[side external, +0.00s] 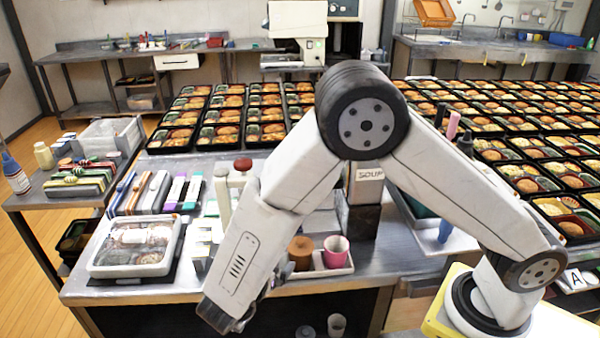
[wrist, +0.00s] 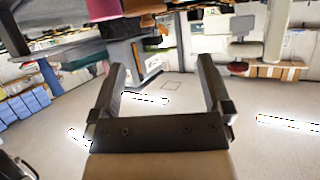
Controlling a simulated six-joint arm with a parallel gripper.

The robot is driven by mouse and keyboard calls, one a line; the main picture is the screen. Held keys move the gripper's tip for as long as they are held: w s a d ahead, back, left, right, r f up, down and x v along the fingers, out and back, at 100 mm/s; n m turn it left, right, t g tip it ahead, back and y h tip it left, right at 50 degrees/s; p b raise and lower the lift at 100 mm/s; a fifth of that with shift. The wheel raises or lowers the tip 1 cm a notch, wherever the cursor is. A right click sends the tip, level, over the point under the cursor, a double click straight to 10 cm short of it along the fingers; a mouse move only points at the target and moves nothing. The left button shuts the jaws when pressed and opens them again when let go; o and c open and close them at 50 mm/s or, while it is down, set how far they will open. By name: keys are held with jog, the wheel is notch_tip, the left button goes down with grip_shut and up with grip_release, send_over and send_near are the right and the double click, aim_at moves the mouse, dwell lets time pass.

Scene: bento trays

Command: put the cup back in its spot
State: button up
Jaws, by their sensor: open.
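A brown cup (side external: 301,252) and a pink cup (side external: 335,251) stand side by side on a small white tray (side external: 330,271) near the front edge of the bench. Pink and brown shapes, likely the two cups, show at that view's top edge. Which cup is the task's cup is unclear.
A clear-lidded container (side external: 135,248) sits at the bench's left front. Marker-like items and boxes lie behind it. A SOUP-labelled post (side external: 364,190) stands behind the cups. Rows of bento trays (side external: 190,127) fill the tables behind. A blue-handled item (side external: 446,230) is at right.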

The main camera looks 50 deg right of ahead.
jog(key=w+d+r+n+t+y, duration=0.3)
jog(key=w+r+n+t+y, duration=0.2)
jog(key=w+n+y, duration=0.45)
jog(key=s+d+n+g+y, duration=0.1)
jog(key=s+d+n+g, duration=0.1)
jog(key=s, duration=0.7)
jog(key=s+d+n+g+y, duration=0.2)
jog(key=s+d+n+g, duration=0.1)
jog(key=s+d, duration=0.4)
jog(key=shift+s+f+g, duration=0.15)
jog(key=shift+s+g, duration=0.65)
jog(key=shift+s, duration=0.25)
jog(key=shift+a, duration=0.1)
